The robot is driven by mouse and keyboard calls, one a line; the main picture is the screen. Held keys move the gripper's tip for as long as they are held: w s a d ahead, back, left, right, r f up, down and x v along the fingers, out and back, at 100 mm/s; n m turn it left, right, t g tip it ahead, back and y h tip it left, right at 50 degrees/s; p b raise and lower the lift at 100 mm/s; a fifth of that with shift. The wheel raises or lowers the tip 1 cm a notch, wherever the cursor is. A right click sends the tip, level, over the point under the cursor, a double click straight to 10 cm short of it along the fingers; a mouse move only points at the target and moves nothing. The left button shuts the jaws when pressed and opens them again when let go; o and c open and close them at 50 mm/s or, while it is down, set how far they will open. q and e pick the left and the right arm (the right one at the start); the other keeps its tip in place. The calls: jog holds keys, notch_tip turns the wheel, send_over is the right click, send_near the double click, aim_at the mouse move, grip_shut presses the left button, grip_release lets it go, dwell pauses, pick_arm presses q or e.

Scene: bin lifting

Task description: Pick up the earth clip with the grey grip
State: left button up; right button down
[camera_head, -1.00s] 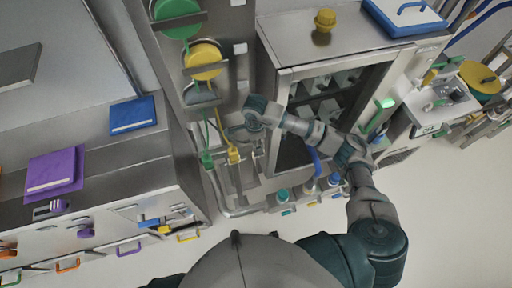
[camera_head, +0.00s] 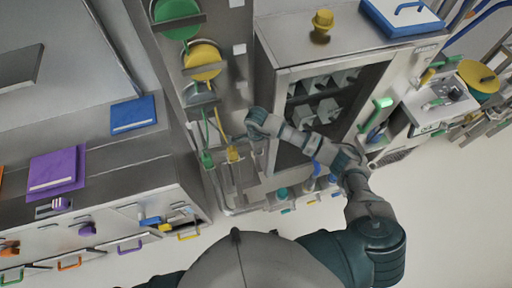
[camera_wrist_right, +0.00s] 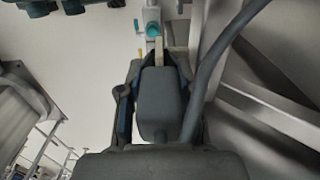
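The earth clip with the grey grip (camera_wrist_right: 160,105) is in the right wrist view, a dark grey block with a brass-coloured jaw at its far end and a grey cable running up to the right. My right gripper (camera_wrist_right: 158,64) has a finger on each side of the grip and looks shut on it. In the head view my right arm reaches left to the reel panel; its fingers are small and mostly hidden by the wrist. The green clip (camera_head: 206,160) and yellow clip (camera_head: 233,154) hang on their cords to the left. My left gripper is not in view.
Green (camera_head: 178,18), yellow (camera_head: 202,61) and grey (camera_head: 201,98) reels sit on the panel. A glass-fronted cabinet (camera_head: 380,80) stands right of it, with bottles below. A drawer bench (camera_head: 100,165) is at left. The floor at lower right is clear.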

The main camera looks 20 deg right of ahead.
jog(key=shift+w+d, duration=0.1)
jog(key=shift+d, duration=0.2)
jog(key=shift+r, duration=0.35)
notch_tip(320, 180, up, 6)
jog(key=shift+r+b, duration=0.2)
jog(key=shift+b, duration=0.2)
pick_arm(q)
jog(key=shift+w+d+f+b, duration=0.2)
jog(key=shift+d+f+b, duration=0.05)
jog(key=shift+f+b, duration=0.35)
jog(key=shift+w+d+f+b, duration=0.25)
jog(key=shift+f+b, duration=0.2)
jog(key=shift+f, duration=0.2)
pick_arm(e)
jog(key=s, duration=1.8)
jog(key=shift+d, duration=0.3)
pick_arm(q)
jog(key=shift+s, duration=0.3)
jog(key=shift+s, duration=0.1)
pick_arm(e)
jog(key=shift+s+f, duration=0.1)
